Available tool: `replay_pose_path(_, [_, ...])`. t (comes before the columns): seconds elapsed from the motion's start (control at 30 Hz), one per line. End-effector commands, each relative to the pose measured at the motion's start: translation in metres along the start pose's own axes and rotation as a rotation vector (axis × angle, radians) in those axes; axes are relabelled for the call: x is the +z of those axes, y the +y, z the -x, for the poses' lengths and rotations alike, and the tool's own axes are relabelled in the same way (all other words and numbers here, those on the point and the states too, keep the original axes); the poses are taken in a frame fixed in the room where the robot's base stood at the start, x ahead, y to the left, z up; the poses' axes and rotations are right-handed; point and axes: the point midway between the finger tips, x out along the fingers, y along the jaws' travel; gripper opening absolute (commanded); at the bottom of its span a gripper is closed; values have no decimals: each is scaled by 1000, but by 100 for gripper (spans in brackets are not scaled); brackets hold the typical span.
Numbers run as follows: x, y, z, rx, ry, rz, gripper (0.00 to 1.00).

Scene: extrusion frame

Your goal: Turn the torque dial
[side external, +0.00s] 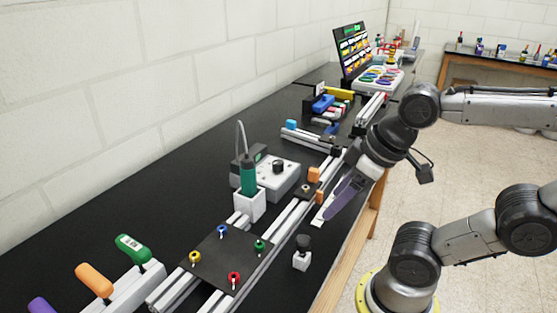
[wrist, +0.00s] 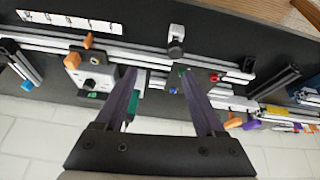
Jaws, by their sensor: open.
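My gripper (side external: 328,218) is open, with long purple fingers pointing down above the front rail, right of the box and apart from the knob. In the wrist view my gripper (wrist: 157,73) is spread with nothing clearly held between the fingers.
A green-handled tool (side external: 248,178) stands in a white holder (side external: 249,205) beside the box. Orange blocks (side external: 314,173) sit near the rail. A dark plate (side external: 226,257) with coloured knobs and a small white block with a black top (side external: 302,254) are nearer the camera.

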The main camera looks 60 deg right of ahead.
Motion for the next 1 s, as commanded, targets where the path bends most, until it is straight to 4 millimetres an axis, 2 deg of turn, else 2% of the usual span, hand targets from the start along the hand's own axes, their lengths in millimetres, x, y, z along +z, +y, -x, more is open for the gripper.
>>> replay_pose_path(0.1, [-23, 2, 24, 2, 4, 126, 72])
replay_pose_path(0.2, [-49, 9, 39, 5, -28, 209, 72])
replay_pose_path(0.33, [-89, 24, 52, 8, -84, 290, 72])
replay_pose_path(0.47, [-131, 46, 56, 3, -151, 350, 72])
replay_pose_path(0.67, [-188, 93, 38, -22, -257, 390, 72])
replay_pose_path(0.8, [-216, 134, 12, -45, -325, 377, 72])
replay_pose_path(1.0, [-230, 189, -34, -69, -397, 297, 72])
